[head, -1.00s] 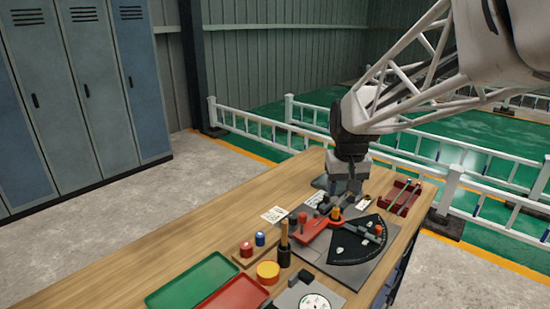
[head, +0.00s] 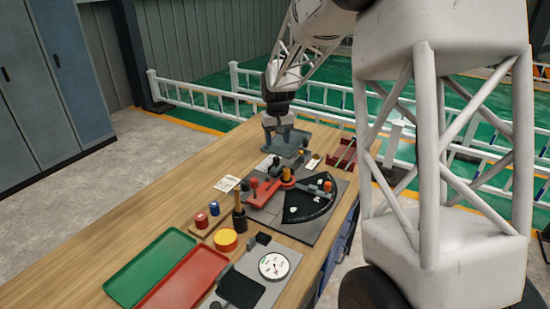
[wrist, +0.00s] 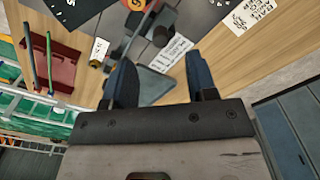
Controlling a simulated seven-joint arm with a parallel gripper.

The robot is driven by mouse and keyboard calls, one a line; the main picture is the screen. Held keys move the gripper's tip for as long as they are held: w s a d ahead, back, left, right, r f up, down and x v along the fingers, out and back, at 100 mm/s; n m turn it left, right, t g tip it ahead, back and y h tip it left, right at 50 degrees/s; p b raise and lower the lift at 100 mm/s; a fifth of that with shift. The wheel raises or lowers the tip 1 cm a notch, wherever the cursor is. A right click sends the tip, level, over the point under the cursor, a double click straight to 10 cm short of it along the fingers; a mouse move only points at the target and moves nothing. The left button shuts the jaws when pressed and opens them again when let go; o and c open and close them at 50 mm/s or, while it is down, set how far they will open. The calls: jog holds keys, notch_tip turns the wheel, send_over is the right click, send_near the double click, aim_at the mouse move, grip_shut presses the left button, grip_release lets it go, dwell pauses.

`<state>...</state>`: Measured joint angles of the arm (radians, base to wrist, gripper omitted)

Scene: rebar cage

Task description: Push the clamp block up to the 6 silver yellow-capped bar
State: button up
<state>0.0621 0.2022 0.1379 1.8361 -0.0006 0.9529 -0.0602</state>
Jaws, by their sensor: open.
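My gripper (head: 286,147) is open and empty, low over the far part of the wooden table. In the wrist view its two dark blue fingers (wrist: 163,80) are wide apart, with a grey wedge-shaped piece (wrist: 152,86) below and between them. A red lever (head: 262,192) and orange-yellow knobs (head: 286,174) stand on the dark plate nearer the camera. Another orange-topped piece (head: 327,186) is at the black fan-shaped scale. I cannot tell which piece is the clamp block or the silver yellow-capped bar.
A red rack (head: 343,154) with long thin bars stands right of the gripper. A green tray (head: 150,268), a red tray (head: 195,280), a yellow round piece (head: 226,240) and a dial (head: 273,266) are at the near end. The table's left strip is clear.

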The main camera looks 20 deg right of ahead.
aim_at(276, 157)
jog(key=shift+w+d+f, duration=0.1)
jog(key=shift+w+f, duration=0.4)
jog(key=shift+w, duration=0.2)
jog(key=shift+w+d+f, duration=0.1)
jog(key=shift+w+f, duration=0.35)
jog(key=shift+w, duration=0.2)
jog(key=shift+f, duration=0.1)
jog(key=shift+f, duration=3.8)
grip_shut()
